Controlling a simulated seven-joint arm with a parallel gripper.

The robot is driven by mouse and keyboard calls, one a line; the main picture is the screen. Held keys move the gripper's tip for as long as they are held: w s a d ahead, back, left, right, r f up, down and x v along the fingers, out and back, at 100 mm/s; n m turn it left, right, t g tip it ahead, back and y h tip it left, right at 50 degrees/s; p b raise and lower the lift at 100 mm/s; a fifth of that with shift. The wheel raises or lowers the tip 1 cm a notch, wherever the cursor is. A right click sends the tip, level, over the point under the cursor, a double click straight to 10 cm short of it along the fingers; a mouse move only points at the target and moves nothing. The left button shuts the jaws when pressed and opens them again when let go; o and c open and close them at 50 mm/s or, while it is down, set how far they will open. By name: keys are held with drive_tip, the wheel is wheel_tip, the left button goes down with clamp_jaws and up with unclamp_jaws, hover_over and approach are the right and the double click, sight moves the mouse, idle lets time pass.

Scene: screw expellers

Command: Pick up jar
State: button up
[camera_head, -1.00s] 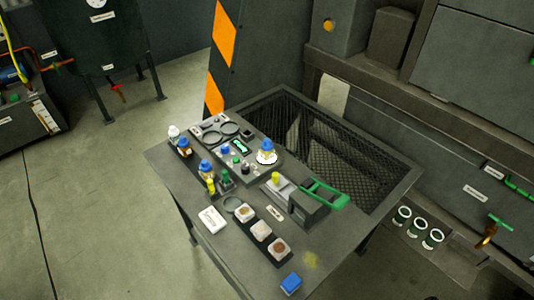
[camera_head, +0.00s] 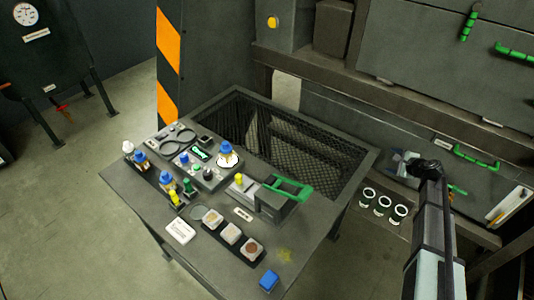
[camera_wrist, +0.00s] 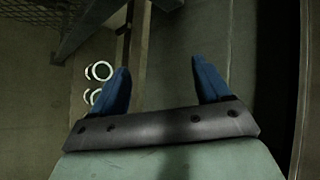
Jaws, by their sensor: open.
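Several small jars or bottles with blue caps stand on the dark table. One jar (camera_head: 227,152) sits on a round white pad, and another blue-capped one (camera_head: 140,160) stands at the table's left edge. I cannot tell which one the task means. My gripper shows in the wrist view (camera_wrist: 161,68) with two blue fingers spread apart and nothing between them. No capped jar is visible in the wrist view.

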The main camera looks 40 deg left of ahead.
drive_tip(key=w+a+r+t, duration=0.1)
drive_tip(key=w+a+r, duration=0.3)
drive_tip(key=r, duration=0.3)
drive_tip(key=s+a+r+n+g+y, duration=0.15)
drive_tip(key=a+r, duration=0.35)
drive_tip(key=a, duration=0.5)
drive_tip(key=s+a+r+n+g+h, duration=0.1)
drive_tip(key=s+a+r+n+g, duration=0.15)
drive_tip(key=s+a+n, duration=0.5)
drive_tip(key=s+a+r+n+g+h, duration=0.1)
drive_tip(key=s+a+n+g, duration=0.2)
drive_tip(key=s+a+n, duration=0.7)
drive_tip(key=n+h, duration=0.8)
drive_tip(key=n, duration=0.2)
approach(225, 142)
drive_tip(key=shift+w+a+f+g, duration=0.2)
drive_tip(key=shift+w+g, duration=0.1)
drive_tip(key=shift+w, duration=0.15)
wheel_tip(225, 142, down, 8)
drive_tip(key=shift+f, duration=0.1)
drive_tip(key=shift+s+d+f, duration=0.15)
drive_tip(key=shift+d+f, duration=0.05)
drive_tip(key=shift+f, duration=0.45)
drive_tip(key=shift+s+d+f, duration=0.1)
drive_tip(key=shift+s+f, duration=0.1)
drive_tip(key=shift+f, duration=1.7)
